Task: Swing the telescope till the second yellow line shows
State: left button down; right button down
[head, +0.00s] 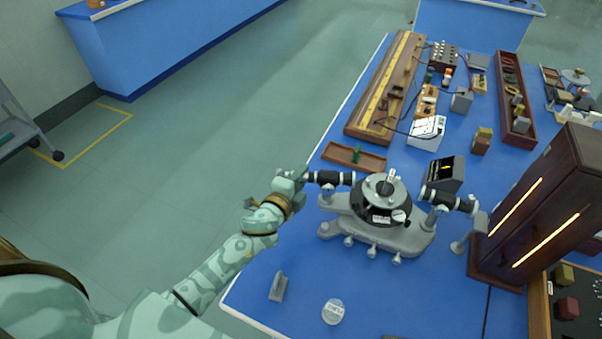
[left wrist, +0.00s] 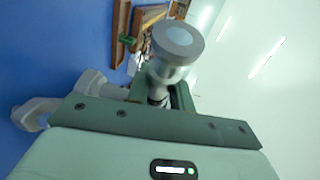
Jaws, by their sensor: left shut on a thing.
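The spectrometer (head: 378,200) stands on the blue bench, with a round black and grey table on a grey base. Its telescope (head: 330,177), a black tube with pale ends, points left from the table. My left gripper (head: 292,181) is shut on the telescope's outer end. In the left wrist view the round eyepiece end (left wrist: 178,40) rises between the jaws of my left gripper (left wrist: 160,95). The collimator (head: 440,199) is on the right side. A small dark screen (head: 447,170) behind shows a small yellow mark; I cannot tell which line it is. My right gripper is out of view.
A dark wooden housing (head: 548,190) with two glowing slits stands right of the spectrometer. A shallow wooden tray (head: 354,157) lies close behind the telescope. A grey block (head: 278,287) and a clear disc (head: 333,311) lie at the front. Floor is free to the left.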

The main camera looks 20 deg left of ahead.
pick_arm(q)
jog(key=c, duration=1.2)
grip_release()
jog(key=shift+c, duration=0.2)
jog(key=s+r, duration=0.2)
jog(key=s, duration=1.4)
jog(key=shift+a+r, duration=0.15)
jog(key=shift+a, duration=0.1)
jog(key=shift+s, duration=0.1)
